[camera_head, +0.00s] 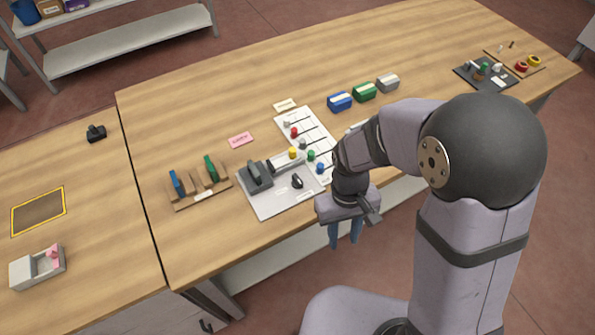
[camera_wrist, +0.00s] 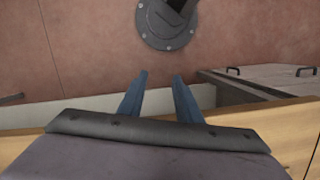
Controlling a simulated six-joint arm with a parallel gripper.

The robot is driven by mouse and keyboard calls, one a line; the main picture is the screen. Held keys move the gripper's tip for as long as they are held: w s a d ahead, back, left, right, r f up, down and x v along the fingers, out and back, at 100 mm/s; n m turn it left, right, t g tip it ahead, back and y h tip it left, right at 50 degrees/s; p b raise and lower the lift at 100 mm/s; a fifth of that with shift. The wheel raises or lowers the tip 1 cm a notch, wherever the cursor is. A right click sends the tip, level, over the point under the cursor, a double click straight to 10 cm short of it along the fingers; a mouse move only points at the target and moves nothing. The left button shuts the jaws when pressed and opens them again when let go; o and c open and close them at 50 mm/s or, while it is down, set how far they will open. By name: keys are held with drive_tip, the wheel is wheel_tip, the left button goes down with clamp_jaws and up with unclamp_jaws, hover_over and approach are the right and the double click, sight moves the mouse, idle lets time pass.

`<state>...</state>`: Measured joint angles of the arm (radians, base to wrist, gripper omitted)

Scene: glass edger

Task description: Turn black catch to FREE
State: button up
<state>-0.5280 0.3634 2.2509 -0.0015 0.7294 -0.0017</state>
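A small black catch (camera_head: 297,181) sits on the front part of a light grey base plate (camera_head: 275,209), beside a dark grey machine block (camera_head: 257,175). A small white label (camera_head: 307,194) lies near the catch, but its writing is too small to read. I cannot tell which setting the catch points to. My gripper (camera_head: 345,243) is to the right of the plate and nearer the camera, pointing down past the table's front edge. Its blue fingers are apart with nothing between them. They also show in the wrist view (camera_wrist: 159,80), over the floor. The catch is not in the wrist view.
A wooden rack (camera_head: 202,187) with blue and green pieces stands left of the plate. A white board (camera_head: 304,134) with coloured knobs lies behind it. Blue (camera_head: 339,101), green (camera_head: 364,92) and grey (camera_head: 388,83) boxes stand farther back. Wood is clear in front of the rack.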

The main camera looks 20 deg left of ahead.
sight(297, 179)
drive_tip(key=shift+n+t, duration=0.5)
drive_tip(key=shift+n, duration=0.4)
drive_tip(key=w+a, duration=0.2)
drive_tip(key=a, duration=0.1)
drive_tip(key=w+a, duration=0.3)
drive_tip(key=a, duration=0.1)
drive_tip(key=w+a, duration=0.3)
drive_tip(key=shift+a+f, duration=0.15)
drive_tip(key=shift+a, duration=0.2)
drive_tip(key=shift+t+y, duration=0.5)
drive_tip(key=shift+y, duration=0.1)
drive_tip(key=w+a+r, duration=0.2)
drive_tip(key=w, duration=0.1)
drive_tip(key=w+a+r, duration=0.1)
drive_tip(key=w, duration=0.1)
drive_tip(key=shift+a, duration=0.25)
drive_tip(key=shift+n, duration=0.4)
drive_tip(key=w+a+r, duration=0.1)
drive_tip(key=w+r, duration=0.1)
drive_tip(key=r, duration=0.1)
drive_tip(key=shift+w+a, duration=0.1)
drive_tip(key=shift+a, duration=0.3)
drive_tip(key=shift+s+d, duration=0.3)
drive_tip(key=shift+s, duration=0.1)
drive_tip(key=shift+s+d, duration=0.1)
drive_tip(key=shift+f+p, duration=0.35)
drive_tip(key=shift+f, duration=0.1)
drive_tip(key=shift+f+p, duration=0.95)
drive_tip(key=shift+f, duration=2.3)
